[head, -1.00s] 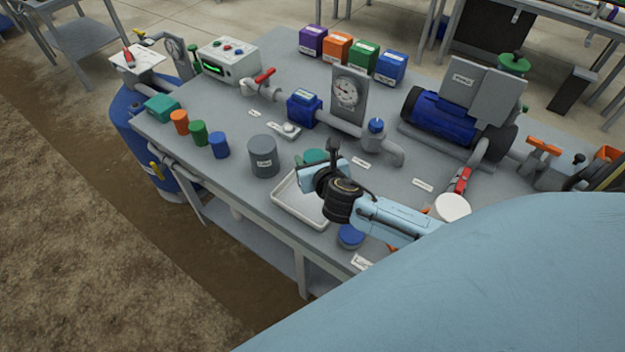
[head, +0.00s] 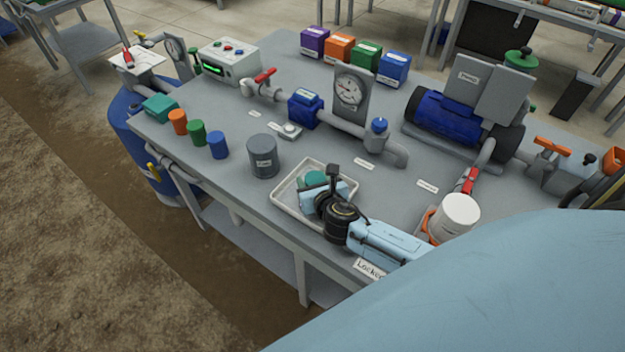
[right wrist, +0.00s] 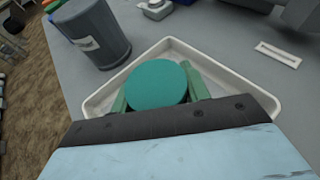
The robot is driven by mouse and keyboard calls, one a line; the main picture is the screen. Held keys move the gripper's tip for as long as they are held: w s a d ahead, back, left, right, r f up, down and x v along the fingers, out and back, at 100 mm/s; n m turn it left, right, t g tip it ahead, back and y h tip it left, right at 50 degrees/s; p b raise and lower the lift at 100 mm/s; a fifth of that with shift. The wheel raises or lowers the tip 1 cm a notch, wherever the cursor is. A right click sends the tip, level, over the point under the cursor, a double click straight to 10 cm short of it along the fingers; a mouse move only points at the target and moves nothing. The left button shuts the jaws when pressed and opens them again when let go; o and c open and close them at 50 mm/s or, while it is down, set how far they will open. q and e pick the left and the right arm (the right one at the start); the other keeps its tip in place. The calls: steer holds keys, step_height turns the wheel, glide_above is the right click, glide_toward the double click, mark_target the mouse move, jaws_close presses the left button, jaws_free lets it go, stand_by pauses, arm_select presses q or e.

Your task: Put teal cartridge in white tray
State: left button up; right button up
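The teal cartridge (head: 316,178), a round teal piece, is inside the outline of the white tray (head: 283,203) on the grey bench. My right gripper (head: 320,187) reaches over the tray from the front right. In the right wrist view, the cartridge's flat round top (right wrist: 156,84) sits between the two green fingers of my right gripper (right wrist: 157,90), which press on both sides. The tray rim (right wrist: 232,76) surrounds it there. The cartridge's underside is hidden, so I cannot tell if it touches the tray floor. My left gripper is not in view.
A grey canister (head: 263,157) stands just left of the tray. A white-lidded container (head: 459,213) stands to the right. Pipework with a gauge (head: 349,90) runs behind. Orange (head: 178,122), green (head: 197,132) and blue (head: 218,145) cylinders stand at the left edge.

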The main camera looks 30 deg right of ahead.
steer(key=o, duration=0.5)
steer(key=shift+c, duration=0.2)
steer(key=shift+r, duration=0.2)
steer(key=p+v, duration=0.2)
steer(key=v, duration=1)
